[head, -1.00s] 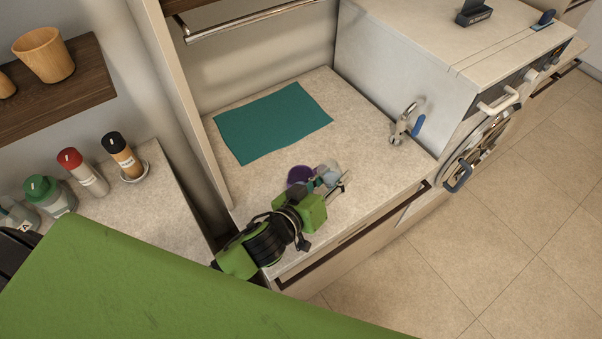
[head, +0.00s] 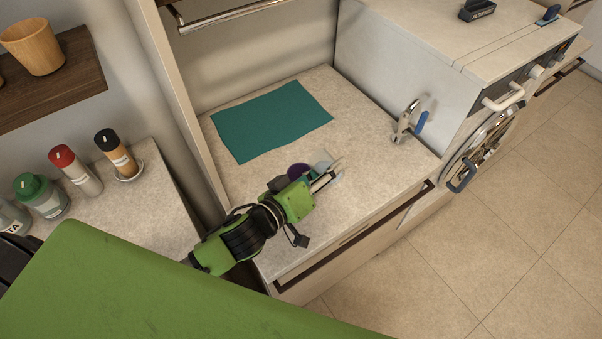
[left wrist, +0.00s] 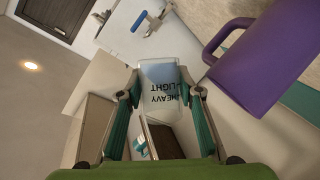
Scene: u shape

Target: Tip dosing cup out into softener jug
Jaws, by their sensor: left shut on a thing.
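The dosing cup (left wrist: 162,88) is pale and see-through, printed LIGHT and HEAVY, and the print reads upside down in the left wrist view. My left gripper (head: 328,176) is shut on it; in the left wrist view its fingers (left wrist: 163,105) stand on either side of the cup. The softener jug (head: 298,171) is purple and stands on the counter just beyond the gripper, partly hidden by it. In the left wrist view the jug (left wrist: 270,62) and its handle lie right of the cup, apart from it in the picture. I cannot tell the cup's fill. My right gripper is not in view.
A teal mat (head: 270,120) lies at the back of the counter (head: 370,160). Several bottles stand on the left surface.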

